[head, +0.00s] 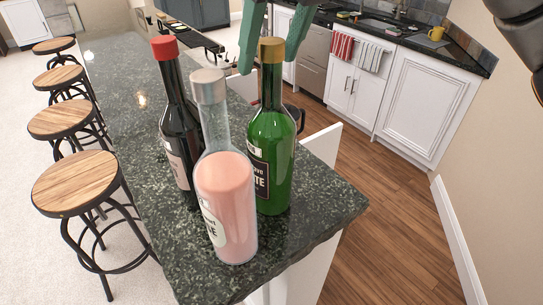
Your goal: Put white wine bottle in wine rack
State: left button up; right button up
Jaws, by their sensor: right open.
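The white wine bottle (271,140) is green with a gold cap and a dark label ending in "TE". It stands upright on the dark speckled bar counter (310,205), near the counter's right edge. My right gripper (270,62) points down from the top of the head view with two teal fingers spread open. The bottle's cap shows between the fingers, with no visible grip on it; how close they are in depth I cannot tell. I cannot make out a wine rack. My left gripper is out of view.
A pink rosé bottle (226,200) stands just front-left of the green one, and a dark red-capped bottle (180,130) stands at left. Several bar stools (75,182) line the counter's left side. White cabinets (425,110) stand across the clear wooden floor (385,210).

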grip_shut()
dwell(0.4)
dwell(0.8)
jog(key=shift+w+r, duration=0.1)
jog(key=shift+r, duration=0.05)
